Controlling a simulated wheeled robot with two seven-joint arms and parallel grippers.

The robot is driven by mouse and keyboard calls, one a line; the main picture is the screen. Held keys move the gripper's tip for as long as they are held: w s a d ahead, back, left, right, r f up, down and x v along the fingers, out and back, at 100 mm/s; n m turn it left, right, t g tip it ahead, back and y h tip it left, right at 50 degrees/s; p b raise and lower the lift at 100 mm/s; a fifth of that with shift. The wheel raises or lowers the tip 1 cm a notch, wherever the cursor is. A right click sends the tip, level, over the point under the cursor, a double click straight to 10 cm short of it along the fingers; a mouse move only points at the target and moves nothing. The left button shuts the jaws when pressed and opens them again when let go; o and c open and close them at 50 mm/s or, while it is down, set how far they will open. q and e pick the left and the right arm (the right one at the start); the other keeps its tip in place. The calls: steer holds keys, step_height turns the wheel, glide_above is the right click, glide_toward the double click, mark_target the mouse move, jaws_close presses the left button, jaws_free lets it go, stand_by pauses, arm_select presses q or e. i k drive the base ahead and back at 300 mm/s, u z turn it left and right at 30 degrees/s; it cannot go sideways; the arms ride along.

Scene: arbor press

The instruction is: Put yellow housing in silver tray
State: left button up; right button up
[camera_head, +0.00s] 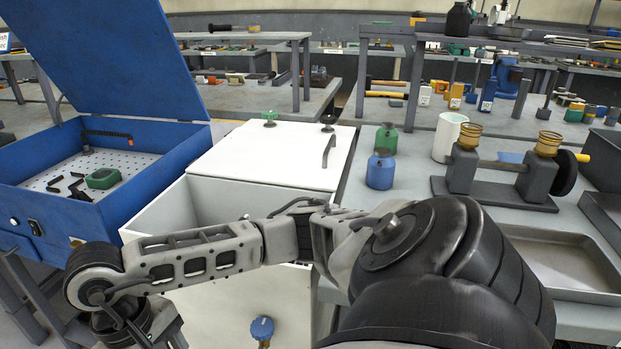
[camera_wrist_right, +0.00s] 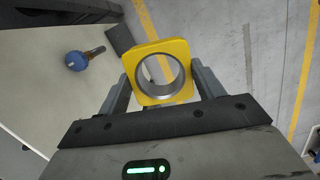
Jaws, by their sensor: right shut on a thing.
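In the right wrist view my right gripper (camera_wrist_right: 160,82) is shut on the yellow housing (camera_wrist_right: 177,51), a squarish yellow block with a round metal-lined bore. The fingers grip it from its two sides, and it is held up with grey floor behind it. The housing and my right gripper do not show in the head view. A shallow silver tray (camera_head: 560,262) lies empty on the bench at the right of the head view, partly hidden by my arm. My left gripper is in neither view.
A blue-knobbed part (camera_head: 262,328) sticks out by the white cabinet (camera_head: 270,155); it also shows in the right wrist view (camera_wrist_right: 76,61). An open blue box (camera_head: 110,165) stands left. A press-like fixture (camera_head: 495,190) and a blue bottle (camera_head: 381,170) stand behind the tray.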

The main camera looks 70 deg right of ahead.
mark_target(542, 266)
steer(key=k, duration=1.15)
steer(key=z, duration=0.25)
